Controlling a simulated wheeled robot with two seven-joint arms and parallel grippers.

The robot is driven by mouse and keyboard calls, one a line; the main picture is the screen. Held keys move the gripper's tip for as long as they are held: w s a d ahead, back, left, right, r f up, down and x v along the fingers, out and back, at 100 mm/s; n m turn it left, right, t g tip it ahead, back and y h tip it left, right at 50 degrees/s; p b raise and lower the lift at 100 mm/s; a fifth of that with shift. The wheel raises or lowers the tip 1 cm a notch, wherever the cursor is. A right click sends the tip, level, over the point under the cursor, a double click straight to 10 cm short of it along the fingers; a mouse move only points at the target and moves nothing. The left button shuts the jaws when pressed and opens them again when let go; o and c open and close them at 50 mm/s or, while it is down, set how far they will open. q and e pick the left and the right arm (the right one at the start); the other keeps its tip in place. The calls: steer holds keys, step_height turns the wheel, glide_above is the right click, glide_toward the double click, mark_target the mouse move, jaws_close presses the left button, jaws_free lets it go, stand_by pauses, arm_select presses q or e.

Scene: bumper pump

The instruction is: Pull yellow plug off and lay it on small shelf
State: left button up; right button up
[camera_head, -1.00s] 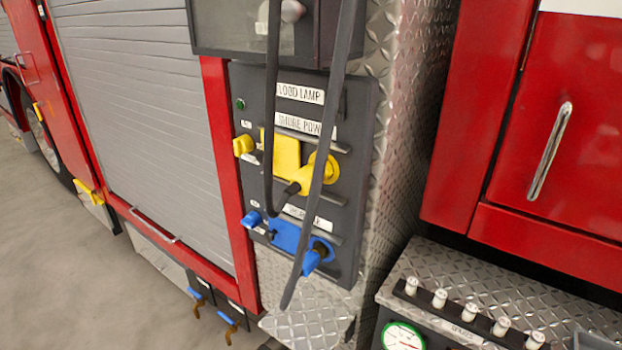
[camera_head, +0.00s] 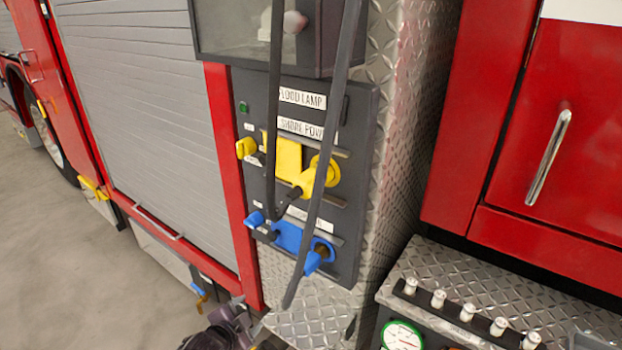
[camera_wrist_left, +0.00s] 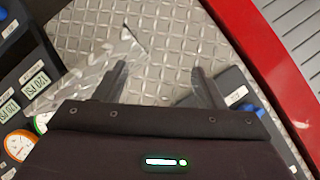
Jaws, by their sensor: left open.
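The yellow plug (camera_head: 318,178) sits on the dark panel (camera_head: 355,130) labelled "SHORE POWER" in the head view, beside a yellow cover (camera_head: 288,157). A dark strip crosses in front of the plug and hides part of it. A small diamond-plate shelf (camera_head: 300,322) juts out below the panel, and its top is bare where seen. My left gripper (camera_head: 240,318) is at the bottom edge, below and left of the plug and apart from it. In the left wrist view its two fingers (camera_wrist_left: 162,85) are open and empty above diamond plate. My right gripper is not in view.
A blue plug (camera_head: 315,258) sits below the yellow one. A yellow knob (camera_head: 245,147) is at the panel's left edge. Long dark vertical strips (camera_head: 335,110) pass before the panel. A gauge ledge (camera_head: 450,270) and red cabinet (camera_head: 555,110) stand to the right.

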mark_target(299, 190)
arm_select(q)
steer(key=d+r+m+t+h, duration=0.1)
steer(key=d+r+m+h, duration=0.1)
steer(key=r, duration=1)
steer(key=s+d+r+m+t+h+p, duration=0.1)
steer(key=d+r+m, duration=0.4)
steer(key=r, duration=0.7)
steer(key=s+d+r+m+t+h, duration=0.1)
steer(key=d+r+m+h, duration=0.2)
steer(key=r, duration=0.9)
steer(key=shift+d+r+m+t+h, duration=0.15)
steer(key=shift+d+m+t+h, duration=0.2)
steer(key=shift+d+m, duration=0.55)
steer(key=shift+w+a+m, duration=0.1)
steer(key=shift+a+m, duration=0.1)
steer(key=shift+m, duration=0.1)
steer(key=shift+w+d+r, duration=0.1)
steer(key=shift+w+d, duration=0.25)
steer(key=shift+w, duration=0.2)
steer(key=shift+b+x, duration=0.4)
steer(key=shift+x, duration=3.45)
steer(key=shift+s+d, duration=0.1)
steer(key=c, duration=1.3)
steer(key=shift+v, duration=3)
